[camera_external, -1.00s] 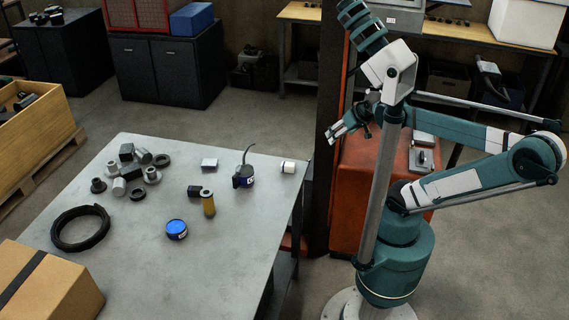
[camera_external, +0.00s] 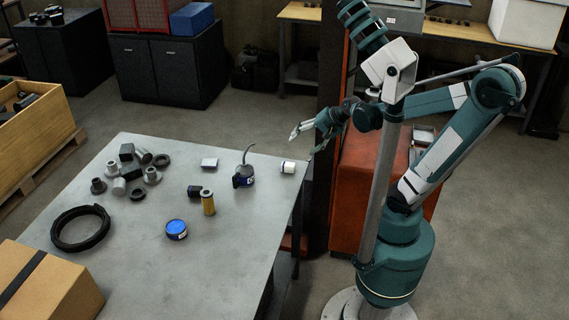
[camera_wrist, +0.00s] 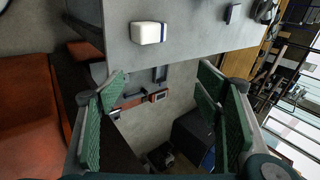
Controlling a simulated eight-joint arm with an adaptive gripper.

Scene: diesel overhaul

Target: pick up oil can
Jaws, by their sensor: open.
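I cannot make out the oil can for certain in the wrist view.
A cardboard box (camera_external: 45,285) sits at front left. An orange cabinet (camera_external: 358,205) stands right of the table.

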